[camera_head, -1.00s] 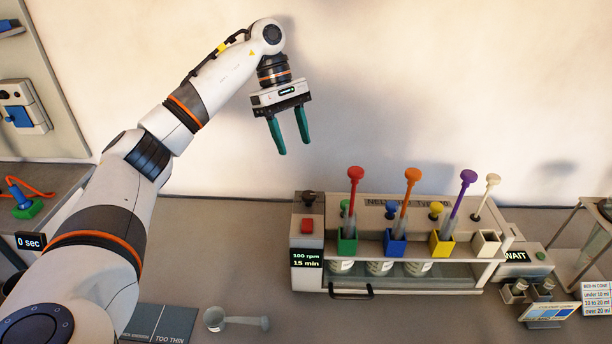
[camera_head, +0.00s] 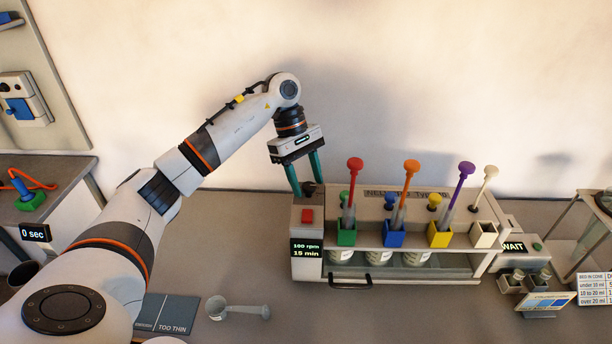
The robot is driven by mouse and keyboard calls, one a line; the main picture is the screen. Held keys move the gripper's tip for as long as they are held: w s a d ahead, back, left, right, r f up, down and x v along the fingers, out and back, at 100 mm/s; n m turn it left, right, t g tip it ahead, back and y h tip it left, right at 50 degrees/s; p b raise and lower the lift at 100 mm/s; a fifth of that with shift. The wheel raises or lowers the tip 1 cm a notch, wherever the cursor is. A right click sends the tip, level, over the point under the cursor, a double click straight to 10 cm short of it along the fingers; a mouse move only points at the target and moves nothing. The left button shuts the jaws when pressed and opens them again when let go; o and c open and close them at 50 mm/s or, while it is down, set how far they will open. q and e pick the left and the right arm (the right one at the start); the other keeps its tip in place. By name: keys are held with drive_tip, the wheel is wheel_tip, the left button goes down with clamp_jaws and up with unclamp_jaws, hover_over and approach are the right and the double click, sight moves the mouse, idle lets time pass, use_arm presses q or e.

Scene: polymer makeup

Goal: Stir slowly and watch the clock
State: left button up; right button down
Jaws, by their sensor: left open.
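The stirring machine (camera_head: 400,267) stands on the bench right of centre. Its display (camera_head: 305,249) seems to read 160 or 180 rpm and 15 min; the first number is blurred. A red button (camera_head: 307,216) sits above the display, and a dark knob behind it is partly hidden by the fingers. My left gripper (camera_head: 307,190) points down with its green fingers open, tips around or just above that knob; contact is unclear. Several jars sit low in the machine under coloured holders. A clock display (camera_head: 34,233) at the left reads 0 sec. My right gripper is not in view.
Red, orange, purple and white-topped plungers stand up from the holders. A WAIT sign (camera_head: 514,247) is right of the machine. The bench between scoop and machine is clear.

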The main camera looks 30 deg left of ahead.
use_arm(q)
drive_tip(key=c, duration=1)
drive_tip(key=shift+o, duration=0.2)
